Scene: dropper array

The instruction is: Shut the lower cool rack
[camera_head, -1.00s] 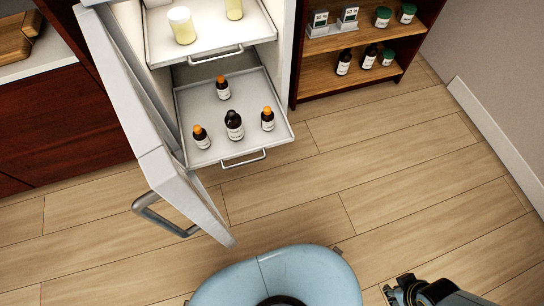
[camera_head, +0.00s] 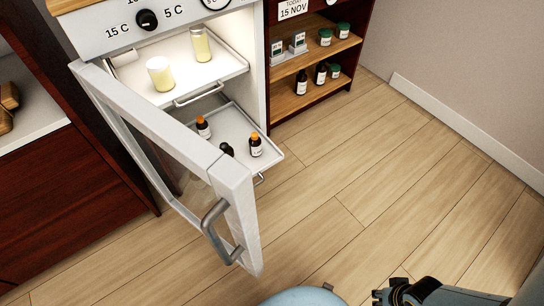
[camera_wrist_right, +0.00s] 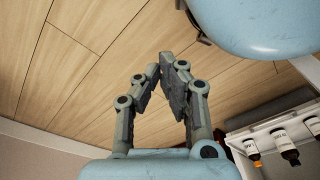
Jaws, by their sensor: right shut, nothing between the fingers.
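The lower cool rack (camera_head: 236,126) is a light grey tray pulled out of the open white cooler, below another tray. Bottles with orange caps (camera_head: 255,146) and a dark-capped bottle (camera_head: 227,149) stand on it. The cooler door (camera_head: 238,196) hides its left front part and most of its front handle (camera_head: 260,180). My right gripper (camera_head: 380,297) is low at the bottom right, well apart from the rack. In the right wrist view the right gripper (camera_wrist_right: 162,72) is shut and empty. Upside-down bottles (camera_wrist_right: 283,148) show at that view's right edge. My left gripper is out of view.
The upper rack (camera_head: 206,68) is also out, with two pale yellow containers (camera_head: 160,74). The open door with its grey handle (camera_head: 216,232) stands left of the rack. A wooden shelf (camera_head: 312,83) stands to the right. The floor in front is clear.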

